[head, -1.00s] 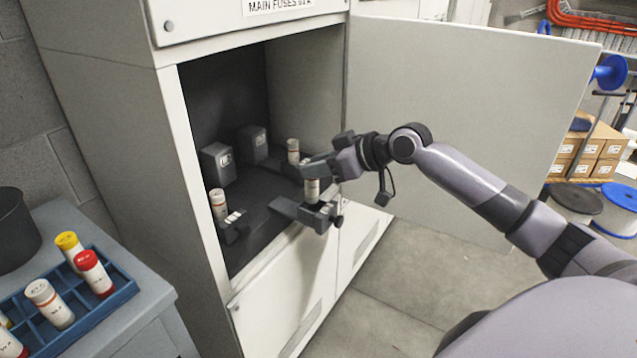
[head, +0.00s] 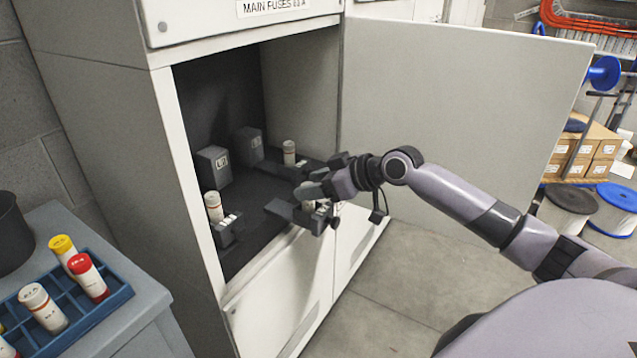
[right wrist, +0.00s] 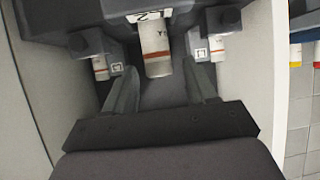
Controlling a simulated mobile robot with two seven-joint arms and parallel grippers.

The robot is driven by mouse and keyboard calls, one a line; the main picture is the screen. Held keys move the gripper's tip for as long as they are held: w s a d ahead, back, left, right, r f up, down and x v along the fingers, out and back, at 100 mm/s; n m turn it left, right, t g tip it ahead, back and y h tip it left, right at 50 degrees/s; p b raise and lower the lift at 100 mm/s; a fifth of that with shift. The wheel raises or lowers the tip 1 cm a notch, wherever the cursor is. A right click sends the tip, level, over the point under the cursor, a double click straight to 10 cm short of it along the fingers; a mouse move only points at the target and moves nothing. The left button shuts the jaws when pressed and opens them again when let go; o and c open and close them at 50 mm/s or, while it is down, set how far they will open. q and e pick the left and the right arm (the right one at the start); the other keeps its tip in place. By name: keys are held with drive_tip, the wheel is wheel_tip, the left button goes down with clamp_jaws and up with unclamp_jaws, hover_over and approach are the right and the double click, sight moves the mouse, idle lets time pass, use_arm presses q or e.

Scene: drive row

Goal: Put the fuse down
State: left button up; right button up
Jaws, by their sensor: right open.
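A white fuse with a red-brown band (right wrist: 155,45) stands at the middle holder, marked L2 (right wrist: 150,15), in the right wrist view. My right gripper (right wrist: 161,72) is open, with one finger on each side of this fuse; whether they touch it is unclear. In the head view, the right gripper (head: 312,190) is at the front of the cabinet and hides most of that fuse and part of its holder (head: 290,211). Two more white fuses stand in the left holder (head: 214,207) and the far holder (head: 289,152). My left gripper is not in view.
The grey cabinet (head: 110,130) has its door (head: 460,100) swung open to the right, behind my arm. A blue tray (head: 110,296) with several fuses lies on a grey table at the left, near a dark round container (head: 12,235).

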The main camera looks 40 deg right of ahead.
drive_tip(key=shift+v, duration=5.95)
drive_tip(key=s+a+f+m+h, duration=0.1)
drive_tip(key=s+a+f, duration=0.15)
drive_tip(key=f, duration=0.55)
drive_tip(key=s+a+f+m+h, duration=0.1)
drive_tip(key=s+f, duration=0.2)
drive_tip(key=f, duration=0.5)
drive_tip(key=s+a+f+m+h, duration=0.1)
drive_tip(key=s+f, duration=0.1)
drive_tip(key=f, duration=0.5)
drive_tip(key=s+a+f, duration=0.4)
drive_tip(key=a, duration=0.4)
drive_tip(key=s+a+f, duration=0.4)
drive_tip(key=s+a, duration=0.1)
drive_tip(key=a, duration=0.2)
drive_tip(key=shift+a+b, duration=0.3)
drive_tip(key=shift+a, duration=0.1)
